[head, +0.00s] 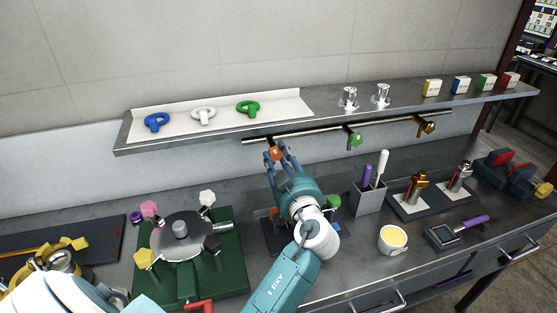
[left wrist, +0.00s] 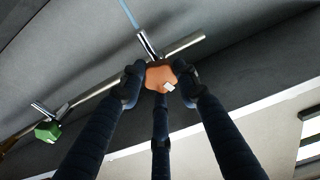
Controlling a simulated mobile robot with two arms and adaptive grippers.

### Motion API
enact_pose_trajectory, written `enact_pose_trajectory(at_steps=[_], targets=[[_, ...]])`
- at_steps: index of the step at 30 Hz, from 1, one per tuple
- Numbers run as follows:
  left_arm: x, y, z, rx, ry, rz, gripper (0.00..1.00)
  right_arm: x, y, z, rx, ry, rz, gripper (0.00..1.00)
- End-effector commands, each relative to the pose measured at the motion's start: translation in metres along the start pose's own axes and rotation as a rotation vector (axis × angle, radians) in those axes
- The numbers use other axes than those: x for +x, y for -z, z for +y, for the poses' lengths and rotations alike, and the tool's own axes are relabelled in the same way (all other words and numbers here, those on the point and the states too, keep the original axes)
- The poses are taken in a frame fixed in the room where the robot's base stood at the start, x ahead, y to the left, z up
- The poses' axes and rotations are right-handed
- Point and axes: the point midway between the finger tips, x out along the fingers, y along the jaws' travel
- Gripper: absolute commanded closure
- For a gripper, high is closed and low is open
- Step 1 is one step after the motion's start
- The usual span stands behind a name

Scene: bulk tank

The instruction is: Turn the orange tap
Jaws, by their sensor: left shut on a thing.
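The orange tap (head: 275,153) hangs at the left end of the metal pipe (head: 318,130) under the wall shelf. My left gripper (head: 279,155) reaches up to it from below, and its fingers are closed around the tap's handle. In the left wrist view the orange tap (left wrist: 160,76) sits between the fingertips of my left gripper (left wrist: 160,84), with a small white patch on its face. Part of the handle is hidden by the fingers. My right gripper does not show in either view.
A green tap (head: 355,139) and a brown tap (head: 427,126) hang farther right on the pipe. The shelf (head: 330,115) runs just above. A green stand (head: 229,262), a grey holder (head: 368,199) and a cup (head: 392,240) stand on the counter.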

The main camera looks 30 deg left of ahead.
Motion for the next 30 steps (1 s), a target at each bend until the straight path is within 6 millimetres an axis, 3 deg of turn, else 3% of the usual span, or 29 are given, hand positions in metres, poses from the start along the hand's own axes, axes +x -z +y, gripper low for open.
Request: enact_pose_trajectory(at_steps=[3,14,15,18,30], targets=[[0.0011,-0.0013,-0.0015,0.055,0.004,0.006,0.95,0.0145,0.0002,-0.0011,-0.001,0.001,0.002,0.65],[0.0014,0.0038,-0.0013,0.091,0.003,0.008,0.95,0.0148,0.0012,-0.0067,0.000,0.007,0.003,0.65],[0.0015,0.0040,-0.0013,0.091,0.003,0.009,0.67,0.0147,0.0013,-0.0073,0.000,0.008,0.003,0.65],[0.0015,0.0041,-0.0013,0.090,0.003,0.009,0.51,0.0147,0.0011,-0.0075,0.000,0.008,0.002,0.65],[0.0007,0.0017,-0.0006,0.091,0.002,0.005,0.51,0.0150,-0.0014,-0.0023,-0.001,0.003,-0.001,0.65]])
